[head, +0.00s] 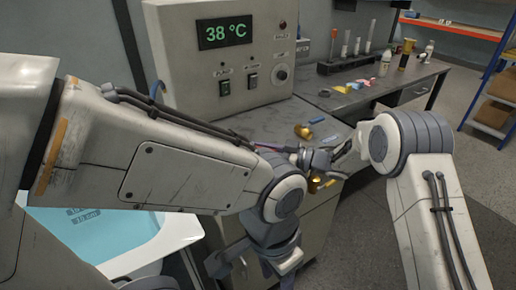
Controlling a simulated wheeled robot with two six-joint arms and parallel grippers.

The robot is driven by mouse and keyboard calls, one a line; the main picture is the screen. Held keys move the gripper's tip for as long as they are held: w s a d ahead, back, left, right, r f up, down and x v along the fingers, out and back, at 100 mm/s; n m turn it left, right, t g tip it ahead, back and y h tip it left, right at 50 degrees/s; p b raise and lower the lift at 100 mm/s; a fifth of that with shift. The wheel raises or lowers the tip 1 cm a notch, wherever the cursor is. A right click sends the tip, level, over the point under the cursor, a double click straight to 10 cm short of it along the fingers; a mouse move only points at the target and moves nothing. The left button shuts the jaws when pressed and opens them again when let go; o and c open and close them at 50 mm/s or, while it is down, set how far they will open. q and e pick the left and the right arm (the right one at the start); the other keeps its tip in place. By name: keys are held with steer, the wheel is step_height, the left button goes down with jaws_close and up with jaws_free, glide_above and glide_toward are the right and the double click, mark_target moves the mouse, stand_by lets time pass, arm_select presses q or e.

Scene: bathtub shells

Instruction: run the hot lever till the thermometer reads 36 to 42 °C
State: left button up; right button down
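The thermometer display (225,33) on the beige control box (180,60) reads 38 °C in green. Two dark switches, a left one (224,87) and a right one (252,79), sit below it; their labels are too small to read. I cannot pick out the hot lever. The bathtub (178,232) at lower left holds pale blue water (110,235) with depth marks. My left gripper (222,262) hangs low beside the tub, below my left wrist; its fingers are unclear. My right gripper (318,158) is over the counter, partly hidden behind my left arm. Its finger opening is unclear.
A brass piece (303,131) lies on the grey counter (265,122), and another brass piece (322,183) shows near my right gripper. A rack with tubes (345,63) and several small items stand farther back. Shelves (495,100) stand at right; the floor before them is clear.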

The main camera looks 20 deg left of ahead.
steer(key=shift+a+r, duration=0.1)
steer(key=shift+a, duration=0.05)
steer(key=c, duration=0.7)
jaws_free()
steer(key=shift+a, duration=0.1)
steer(key=d, duration=0.7)
steer(key=d+b, duration=0.1)
steer(key=d, duration=0.2)
steer(key=shift+s+d, duration=0.25)
steer(key=shift+d, duration=0.15)
